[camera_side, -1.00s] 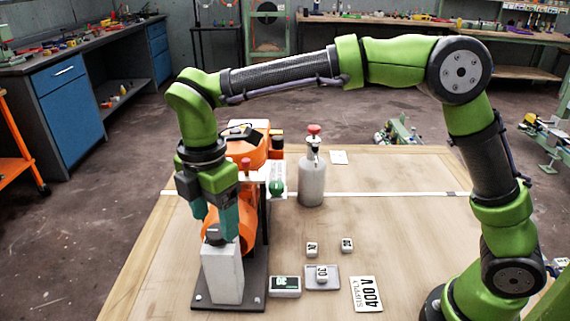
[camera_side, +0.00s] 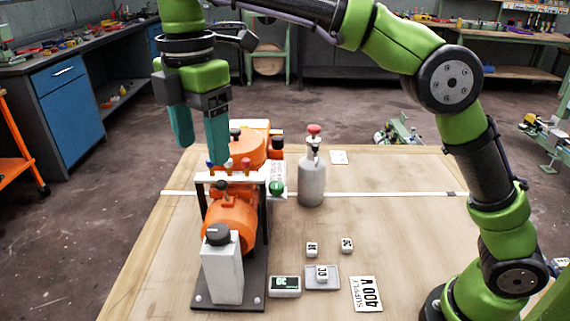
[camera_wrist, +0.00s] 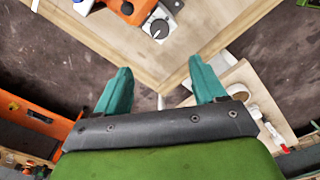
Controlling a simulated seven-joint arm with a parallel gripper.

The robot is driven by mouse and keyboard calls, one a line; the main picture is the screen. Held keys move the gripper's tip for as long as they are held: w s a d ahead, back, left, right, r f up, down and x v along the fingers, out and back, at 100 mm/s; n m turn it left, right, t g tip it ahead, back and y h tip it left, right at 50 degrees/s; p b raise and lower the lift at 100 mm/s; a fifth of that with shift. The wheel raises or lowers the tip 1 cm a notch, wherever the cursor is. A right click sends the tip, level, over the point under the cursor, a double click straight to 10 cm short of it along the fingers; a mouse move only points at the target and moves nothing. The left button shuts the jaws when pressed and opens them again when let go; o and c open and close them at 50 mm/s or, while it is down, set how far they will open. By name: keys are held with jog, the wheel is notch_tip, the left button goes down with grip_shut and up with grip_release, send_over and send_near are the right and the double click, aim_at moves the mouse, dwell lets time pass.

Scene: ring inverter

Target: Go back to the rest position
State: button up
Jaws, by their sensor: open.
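My gripper (camera_side: 200,138) hangs high above the left side of the table, fingers pointing down. Its two teal fingers are apart with nothing between them. In the wrist view my gripper (camera_wrist: 162,92) is also open and empty, over the table's corner. Below it in the side view stands the orange machine (camera_side: 230,222) on a dark base plate (camera_side: 230,297). A grey post with a black knob (camera_side: 217,234) stands at the front of that plate. The knob also shows in the wrist view (camera_wrist: 160,29), beyond the fingertips.
A grey bottle with a red top (camera_side: 312,178) stands right of the machine. The right-hand tabletop (camera_side: 420,210) is mostly clear. A blue cabinet (camera_side: 68,105) stands at left.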

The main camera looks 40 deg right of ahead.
jog(key=s+d+f+m+t+y, duration=0.1)
jog(key=s+d+f+m+t, duration=0.2)
jog(key=d+m, duration=0.8)
jog(key=s+d+f+m+t+y, duration=0.1)
jog(key=s+d+f+m+t, duration=0.3)
jog(key=s+d+f+m, duration=0.3)
jog(key=s+d+m, duration=0.5)
jog(key=shift+d, duration=0.15)
